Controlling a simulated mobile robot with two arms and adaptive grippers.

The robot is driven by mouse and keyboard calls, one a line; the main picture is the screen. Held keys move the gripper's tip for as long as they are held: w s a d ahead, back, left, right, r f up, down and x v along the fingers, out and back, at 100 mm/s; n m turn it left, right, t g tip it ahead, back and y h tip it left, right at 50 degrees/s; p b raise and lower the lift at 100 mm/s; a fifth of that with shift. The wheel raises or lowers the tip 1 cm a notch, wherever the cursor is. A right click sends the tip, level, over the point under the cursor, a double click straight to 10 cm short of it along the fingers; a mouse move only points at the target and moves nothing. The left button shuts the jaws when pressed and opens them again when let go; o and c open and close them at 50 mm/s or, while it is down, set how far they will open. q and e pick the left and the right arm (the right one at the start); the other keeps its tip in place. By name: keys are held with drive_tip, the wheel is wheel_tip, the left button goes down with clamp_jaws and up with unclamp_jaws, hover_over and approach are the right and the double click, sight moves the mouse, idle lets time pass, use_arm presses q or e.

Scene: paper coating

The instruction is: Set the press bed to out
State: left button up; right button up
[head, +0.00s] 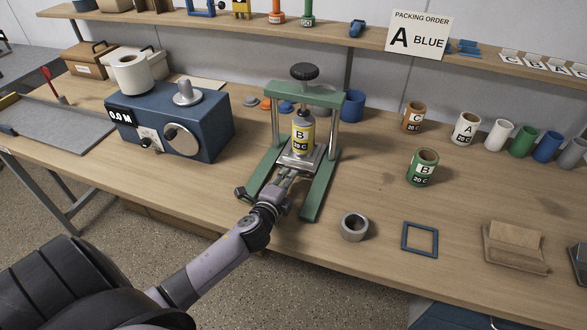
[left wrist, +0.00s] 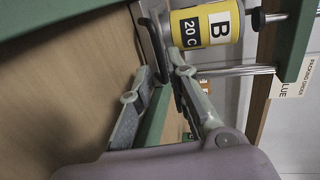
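The press (head: 305,92) is a green frame with two metal posts and a black knob on top. My left gripper (head: 286,178) is at the front edge of the bed. The yellow bottle (left wrist: 208,25) shows beyond. My right gripper is not in view.
A blue machine (head: 165,118) reading 0.0 M stands left of the press. A grey tape roll (head: 354,227), a blue square frame (head: 419,238) and a green B can (head: 423,167) are to the right. The bench front between the press legs is bare apart from my gripper.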

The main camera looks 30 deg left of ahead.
use_arm(q)
drive_tip(key=x, duration=0.5)
drive_tip(key=shift+w+f, duration=0.1)
drive_tip(key=shift+w, duration=0.05)
clamp_jaws()
idle(0.6)
